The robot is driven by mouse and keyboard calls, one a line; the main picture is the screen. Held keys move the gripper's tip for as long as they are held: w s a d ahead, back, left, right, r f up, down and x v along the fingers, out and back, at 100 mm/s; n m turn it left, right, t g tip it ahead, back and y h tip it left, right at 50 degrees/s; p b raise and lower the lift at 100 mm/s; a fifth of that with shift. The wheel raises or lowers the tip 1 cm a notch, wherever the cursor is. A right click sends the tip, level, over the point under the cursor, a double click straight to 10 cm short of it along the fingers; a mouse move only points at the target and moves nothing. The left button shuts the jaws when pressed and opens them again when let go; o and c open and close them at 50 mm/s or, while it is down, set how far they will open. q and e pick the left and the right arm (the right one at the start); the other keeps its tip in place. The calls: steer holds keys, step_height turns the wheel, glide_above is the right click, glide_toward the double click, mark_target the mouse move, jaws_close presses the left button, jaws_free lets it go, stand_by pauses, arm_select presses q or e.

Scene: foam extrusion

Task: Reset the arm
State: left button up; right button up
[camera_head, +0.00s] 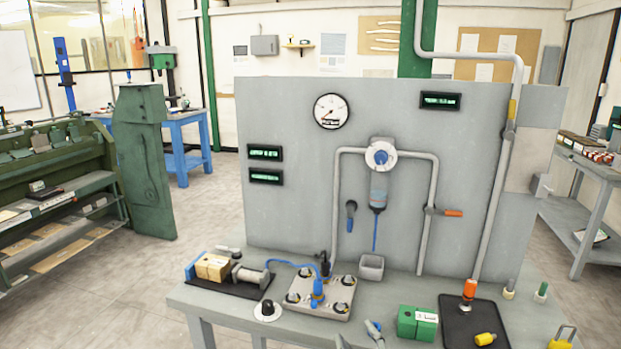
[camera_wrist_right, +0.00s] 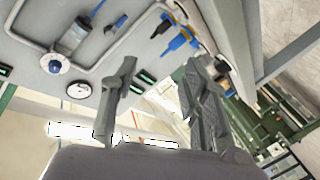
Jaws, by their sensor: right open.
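My right gripper (camera_wrist_right: 162,66) shows large in the right wrist view, where the scene appears upside down. Its two grey fingers stand well apart, with nothing between them. Beyond them are the grey panel with its round gauge (camera_wrist_right: 78,90) and valve (camera_wrist_right: 55,65), seen at a distance. My left gripper is in neither view.
The upright panel (camera_head: 290,110) stands behind. Open floor (camera_head: 150,275) lies left.

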steer(key=s+d+f+m+g+h, duration=0.2)
steer(key=s+d+f+m+g, duration=0.35)
steer(key=s+f, duration=0.7)
steer(key=s+d+f+m+g, duration=0.1)
steer(key=s+d+f+g, duration=0.25)
steer(key=s, duration=0.45)
steer(key=s+d+f+g, duration=0.2)
steer(key=s+g, duration=0.2)
steer(key=s, duration=0.5)
step_height(320, 180, down, 26)
steer(key=g, duration=0.1)
steer(key=s+d+f+g, duration=0.1)
steer(key=s+d+f, duration=0.2)
steer(key=s+f, duration=1.3)
steer(key=shift+s+d+f, duration=0.15)
steer(key=shift+s+f, duration=0.15)
steer(key=shift+s, duration=0.5)
